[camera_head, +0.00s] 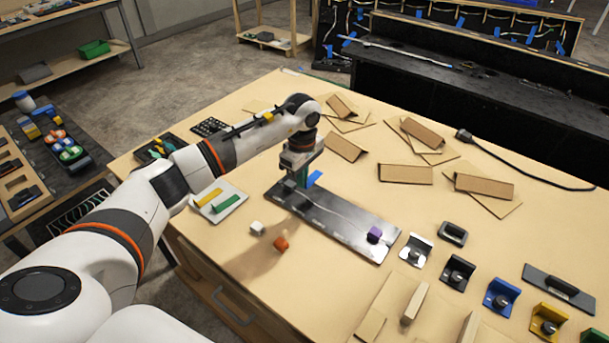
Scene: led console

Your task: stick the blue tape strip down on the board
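The board (335,223) is a long dark plate lying at an angle on the wooden table, with a pale thin strip running along it. A blue tape strip (315,178) shows at the board's far left edge, right beside my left gripper (302,184). My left gripper points down over the board's far left end. A green piece shows at its fingers. I cannot tell whether the fingers are shut on it or on the blue tape, or whether the tape touches the board. My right gripper is not in view.
A white tray (205,208) with a yellow and a green strip lies left of the board. A purple block (375,234) sits on the board's near right end. A white cube (257,228) and an orange piece (281,243) lie in front. Cardboard pieces (405,174) lie behind.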

